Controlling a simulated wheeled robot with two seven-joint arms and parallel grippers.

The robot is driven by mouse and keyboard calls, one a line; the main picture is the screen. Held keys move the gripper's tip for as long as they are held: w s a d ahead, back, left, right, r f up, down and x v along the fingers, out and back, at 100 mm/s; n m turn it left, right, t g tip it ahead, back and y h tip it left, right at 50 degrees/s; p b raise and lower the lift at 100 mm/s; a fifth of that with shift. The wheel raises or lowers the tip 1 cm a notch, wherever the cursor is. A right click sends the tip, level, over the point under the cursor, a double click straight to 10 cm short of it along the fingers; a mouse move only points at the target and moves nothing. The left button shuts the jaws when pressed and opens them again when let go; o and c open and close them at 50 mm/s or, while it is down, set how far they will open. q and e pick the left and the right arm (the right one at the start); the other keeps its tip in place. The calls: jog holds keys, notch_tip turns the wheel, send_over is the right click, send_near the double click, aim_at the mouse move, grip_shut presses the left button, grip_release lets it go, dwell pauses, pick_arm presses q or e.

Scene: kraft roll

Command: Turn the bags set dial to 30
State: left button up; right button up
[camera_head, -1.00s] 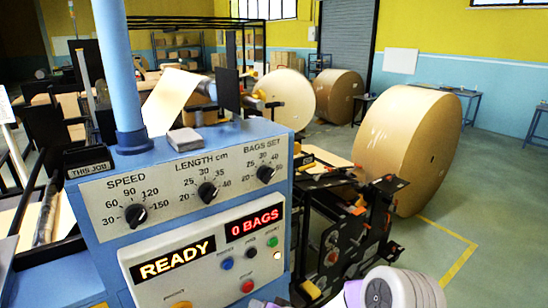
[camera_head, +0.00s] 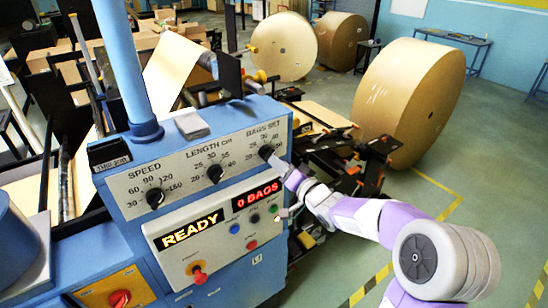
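The bags set dial (camera_head: 265,152) is a black knob at the right end of the blue control panel, under the BAGS SET label, with a scale of numbers around it. Which number its pointer faces is too small to tell. My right gripper (camera_head: 277,163) reaches in from the lower right, with its tip at the dial's lower right edge. I cannot tell whether it touches the knob, or whether its fingers are open or shut. My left gripper is not in view.
The speed dial (camera_head: 155,198) and length dial (camera_head: 215,173) sit left on the same panel. Below, displays read READY (camera_head: 190,230) and 0 BAGS (camera_head: 257,195), beside several buttons. A red knob (camera_head: 118,298) on a yellow plate is lower left. Large kraft rolls (camera_head: 410,95) stand behind.

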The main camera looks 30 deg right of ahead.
aim_at(268, 154)
jog(key=w, duration=0.3)
jog(key=shift+w+a, duration=0.15)
jog(key=shift+w, duration=0.15)
grip_shut()
